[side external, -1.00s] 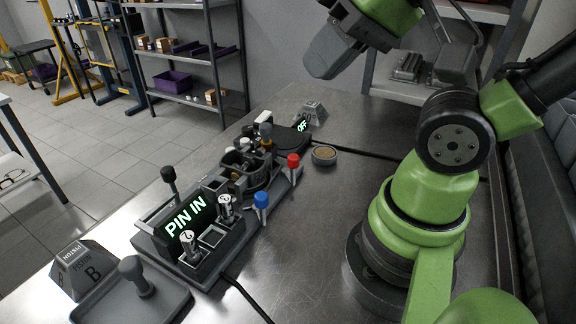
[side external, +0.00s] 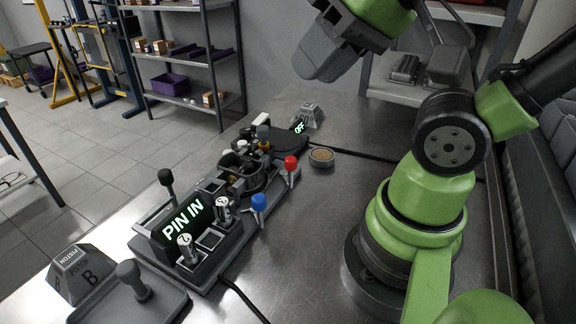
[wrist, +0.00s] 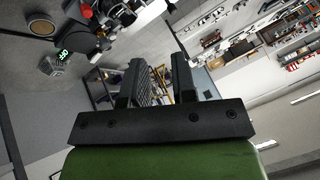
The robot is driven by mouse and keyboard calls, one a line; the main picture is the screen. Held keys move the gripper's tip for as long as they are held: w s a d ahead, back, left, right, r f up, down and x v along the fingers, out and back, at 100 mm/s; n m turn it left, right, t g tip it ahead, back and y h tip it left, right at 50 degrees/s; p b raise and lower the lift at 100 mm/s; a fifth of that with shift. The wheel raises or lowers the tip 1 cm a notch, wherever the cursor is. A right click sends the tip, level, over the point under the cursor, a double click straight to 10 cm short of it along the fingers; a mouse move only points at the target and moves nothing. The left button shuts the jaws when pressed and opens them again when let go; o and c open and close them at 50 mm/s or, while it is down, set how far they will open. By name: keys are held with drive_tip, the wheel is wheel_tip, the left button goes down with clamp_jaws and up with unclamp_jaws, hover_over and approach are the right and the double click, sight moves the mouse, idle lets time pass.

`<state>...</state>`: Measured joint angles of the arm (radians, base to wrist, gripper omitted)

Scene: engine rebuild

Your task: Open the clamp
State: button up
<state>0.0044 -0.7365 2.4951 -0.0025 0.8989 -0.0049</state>
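The grey fixture (side external: 208,262) stands on the steel bench, with a lit "PIN IN" display (side external: 186,221). A round, ring-like holder (side external: 250,182) sits toward its far end, beside a blue-topped handle (side external: 258,202) and a red-topped handle (side external: 291,163). A black-knobbed lever (side external: 166,178) stands at its left. I cannot tell which part is the clamp, or whether it is open. My gripper is high above the bench at the top of the side view, its fingertips not clear there. In the wrist view my gripper (wrist: 160,78) has its two fingers apart with nothing between them.
A dark pad with an "OFF" display (side external: 299,128) and a small round dish (side external: 321,156) lie at the far end. The bench right of the fixture is mostly clear.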

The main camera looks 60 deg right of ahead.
drive_tip(key=o, duration=0.4)
drive_tip(key=w+d+f+g, duration=0.1)
drive_tip(key=w, duration=0.1)
drive_tip(key=w+d+f+g+h, duration=0.1)
drive_tip(key=w+d, duration=0.1)
drive_tip(key=w+d+f+g, duration=0.1)
drive_tip(key=w, duration=0.1)
drive_tip(key=shift+d+f+h, duration=0.25)
drive_tip(key=shift+f+h, duration=0.05)
drive_tip(key=shift+f, duration=0.1)
drive_tip(key=n+g, duration=0.2)
drive_tip(key=g, duration=0.2)
hover_over(291, 158)
wheel_tip(291, 158, down, 10)
drive_tip(key=shift+f, duration=0.15)
wheel_tip(291, 158, down, 9)
drive_tip(key=shift+f, duration=0.2)
drive_tip(key=shift+c, duration=0.4)
drive_tip(key=c, duration=0.8)
